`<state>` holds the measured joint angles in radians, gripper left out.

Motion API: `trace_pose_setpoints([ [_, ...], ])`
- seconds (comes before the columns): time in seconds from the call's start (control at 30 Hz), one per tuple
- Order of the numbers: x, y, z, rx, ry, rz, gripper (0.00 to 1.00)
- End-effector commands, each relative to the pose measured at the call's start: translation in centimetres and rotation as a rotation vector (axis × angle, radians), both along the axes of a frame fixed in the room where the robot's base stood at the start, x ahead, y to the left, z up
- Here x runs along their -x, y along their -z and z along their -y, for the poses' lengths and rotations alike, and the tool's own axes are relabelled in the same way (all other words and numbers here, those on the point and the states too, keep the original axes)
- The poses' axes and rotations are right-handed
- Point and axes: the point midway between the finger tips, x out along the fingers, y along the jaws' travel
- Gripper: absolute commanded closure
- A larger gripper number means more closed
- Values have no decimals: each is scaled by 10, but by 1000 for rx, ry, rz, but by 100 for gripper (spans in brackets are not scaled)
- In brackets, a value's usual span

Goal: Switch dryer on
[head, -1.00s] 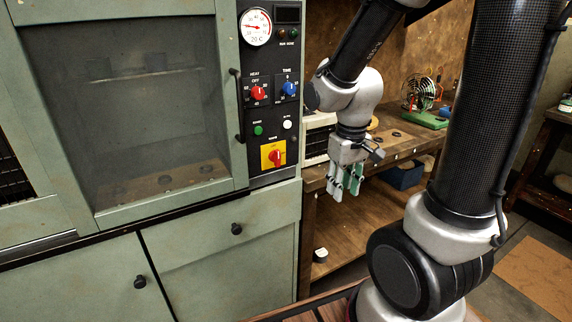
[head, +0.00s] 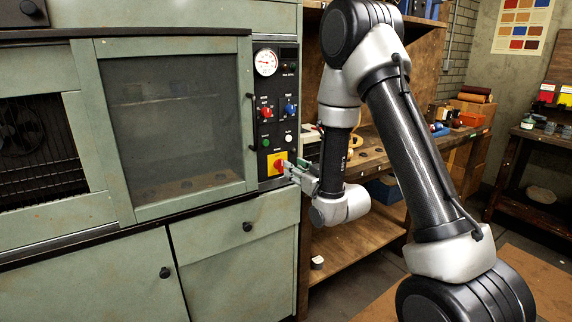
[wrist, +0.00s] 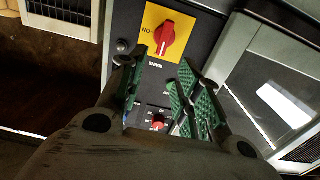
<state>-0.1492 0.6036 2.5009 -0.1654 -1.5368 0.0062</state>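The dryer is a green cabinet (head: 250,215) with a glass door (head: 180,125) and a black control panel (head: 262,188). Its red main switch (head: 279,165) sits on a yellow plate low on the panel; the plate's right part is close behind my fingers. My gripper (head: 290,171) is in front of the switch from the right. In the wrist view the red switch (wrist: 166,40) appears upside down, slightly tilted, just beyond the green-padded fingertips of my gripper (wrist: 174,62). The fingers are apart with nothing between the pads; contact with the switch cannot be told.
Above the switch are a green button (head: 265,143), a white button (head: 289,138), a red knob (head: 266,112), a blue knob (head: 290,108) and a gauge (head: 266,62). The door handle (head: 251,122) runs beside the panel. A wooden workbench (head: 385,150) stands to the right.

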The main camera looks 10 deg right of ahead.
Motion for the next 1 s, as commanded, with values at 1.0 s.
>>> trace_pose_setpoints([
  [1.0,-68,0,-22,1,0,-2,100],
])
